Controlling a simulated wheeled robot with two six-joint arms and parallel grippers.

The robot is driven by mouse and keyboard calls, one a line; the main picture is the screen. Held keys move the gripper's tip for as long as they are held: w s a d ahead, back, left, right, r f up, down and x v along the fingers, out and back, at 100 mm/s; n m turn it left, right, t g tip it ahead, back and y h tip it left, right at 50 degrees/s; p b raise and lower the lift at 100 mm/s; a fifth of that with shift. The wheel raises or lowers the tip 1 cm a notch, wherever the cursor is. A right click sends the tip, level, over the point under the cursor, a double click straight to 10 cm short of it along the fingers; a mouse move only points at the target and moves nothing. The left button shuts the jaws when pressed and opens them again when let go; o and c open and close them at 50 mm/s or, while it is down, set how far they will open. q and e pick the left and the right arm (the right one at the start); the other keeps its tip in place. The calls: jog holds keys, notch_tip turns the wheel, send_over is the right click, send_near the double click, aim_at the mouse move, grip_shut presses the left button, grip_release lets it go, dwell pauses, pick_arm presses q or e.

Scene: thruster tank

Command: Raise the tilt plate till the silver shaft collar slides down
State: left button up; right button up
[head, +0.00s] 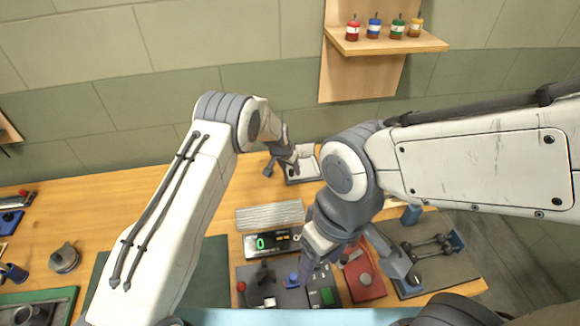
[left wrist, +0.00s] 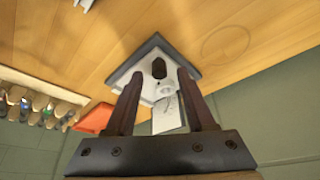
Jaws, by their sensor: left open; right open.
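A small white plate (head: 304,168) on a grey base stands at the back of the bench, partly hidden by my left gripper. I take it for the tilt plate. In the left wrist view the white plate (left wrist: 140,78) shows a dark oval spot and a small pale round piece (left wrist: 168,88), which may be the silver shaft collar; I cannot tell for sure. My left gripper (head: 282,167) is open, its fingers reaching toward the plate; in its wrist view the fingers (left wrist: 157,100) stand apart on either side of it. My right gripper (head: 347,262) is open over the front right of the bench.
A ridged grey block (head: 270,215) and a display box with a green digit (head: 268,242) lie in front of the plate. A red block (head: 364,280) and a tray with a dumbbell-like part (head: 430,246) are at right. A shelf with several small bottles (head: 389,43) hangs above.

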pick_arm(q)
jog(key=shift+w+d+f, duration=0.1)
jog(key=shift+f, duration=0.3)
grip_shut()
dwell(1.3)
